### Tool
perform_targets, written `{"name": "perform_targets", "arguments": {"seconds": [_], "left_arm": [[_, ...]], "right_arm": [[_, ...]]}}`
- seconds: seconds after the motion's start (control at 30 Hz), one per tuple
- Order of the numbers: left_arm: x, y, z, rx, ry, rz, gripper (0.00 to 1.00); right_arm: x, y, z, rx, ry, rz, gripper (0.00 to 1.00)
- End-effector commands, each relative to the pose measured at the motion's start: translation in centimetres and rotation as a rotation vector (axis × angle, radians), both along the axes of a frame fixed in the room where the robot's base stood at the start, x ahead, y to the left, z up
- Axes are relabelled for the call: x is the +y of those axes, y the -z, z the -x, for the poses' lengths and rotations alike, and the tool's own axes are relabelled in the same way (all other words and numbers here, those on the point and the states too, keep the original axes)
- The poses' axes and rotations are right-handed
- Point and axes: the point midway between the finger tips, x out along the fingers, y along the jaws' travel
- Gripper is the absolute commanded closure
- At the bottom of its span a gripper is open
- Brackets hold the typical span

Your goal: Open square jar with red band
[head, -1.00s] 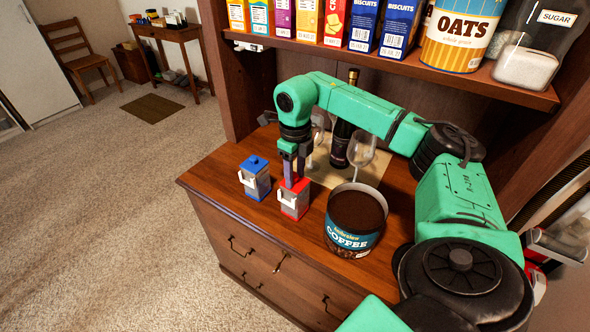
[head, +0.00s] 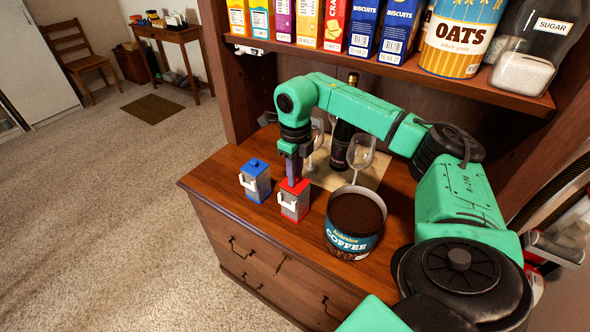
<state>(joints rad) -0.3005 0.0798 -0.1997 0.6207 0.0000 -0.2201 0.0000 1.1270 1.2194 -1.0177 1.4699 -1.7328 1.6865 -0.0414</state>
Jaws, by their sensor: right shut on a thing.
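The square jar with the red band (head: 293,206) stands upright on the wooden counter. It has a grey body, a red top and a white clasp or handle on its left side. My right gripper (head: 292,178) reaches down from above, its fingertips at the jar's red top. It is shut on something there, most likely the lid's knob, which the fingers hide. A similar square jar with a blue band (head: 256,183) and a blue lid stands to the left. My left gripper is not in view.
An open coffee tin (head: 353,236) stands right of the red jar. Behind are a dark bottle (head: 342,143) and wine glasses (head: 361,152) on a mat. A shelf above holds boxes, an oats canister (head: 462,38) and a sugar jar (head: 524,70). The counter's front left is clear.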

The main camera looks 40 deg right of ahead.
Motion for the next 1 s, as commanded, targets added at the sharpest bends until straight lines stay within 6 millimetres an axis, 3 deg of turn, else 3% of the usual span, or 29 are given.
{"name": "perform_targets", "arguments": {"seconds": [0.6, 1.0], "left_arm": [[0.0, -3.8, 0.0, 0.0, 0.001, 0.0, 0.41], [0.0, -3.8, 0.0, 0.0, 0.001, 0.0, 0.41]], "right_arm": [[0.0, -4.2, 0.0, 0.001, -0.001, 0.0, 1.0], [0.3, -4.0, 0.1, 0.001, -0.041, 0.0, 1.0]]}}
